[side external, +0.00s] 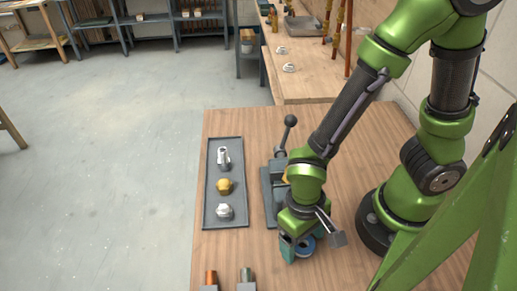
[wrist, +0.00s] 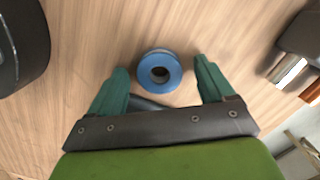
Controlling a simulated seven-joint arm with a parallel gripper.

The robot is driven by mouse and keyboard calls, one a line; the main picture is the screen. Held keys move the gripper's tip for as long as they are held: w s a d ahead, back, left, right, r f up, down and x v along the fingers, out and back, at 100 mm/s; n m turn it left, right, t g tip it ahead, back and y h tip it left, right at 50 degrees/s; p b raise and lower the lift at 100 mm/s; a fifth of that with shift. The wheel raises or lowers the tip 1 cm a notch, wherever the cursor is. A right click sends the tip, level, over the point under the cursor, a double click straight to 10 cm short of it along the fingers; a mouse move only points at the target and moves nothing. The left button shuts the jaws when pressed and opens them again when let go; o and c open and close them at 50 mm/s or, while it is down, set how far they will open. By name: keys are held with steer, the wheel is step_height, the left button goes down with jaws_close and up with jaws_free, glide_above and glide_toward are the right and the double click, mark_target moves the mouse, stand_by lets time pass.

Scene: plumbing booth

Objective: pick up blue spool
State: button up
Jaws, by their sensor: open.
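The blue spool (wrist: 160,71) lies on the wooden table in the wrist view, a round ring with a dark centre hole. My gripper (wrist: 161,80) is open, with one green finger to the left of the spool and one to the right, both apart from it. The rest of the spool is hidden there by the gripper.
A grey lever device (side external: 270,190) stands just behind my gripper. Two small parts (side external: 211,280) (side external: 246,280) stand at the front edge.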

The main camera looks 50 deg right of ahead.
steer(key=c, duration=1.1)
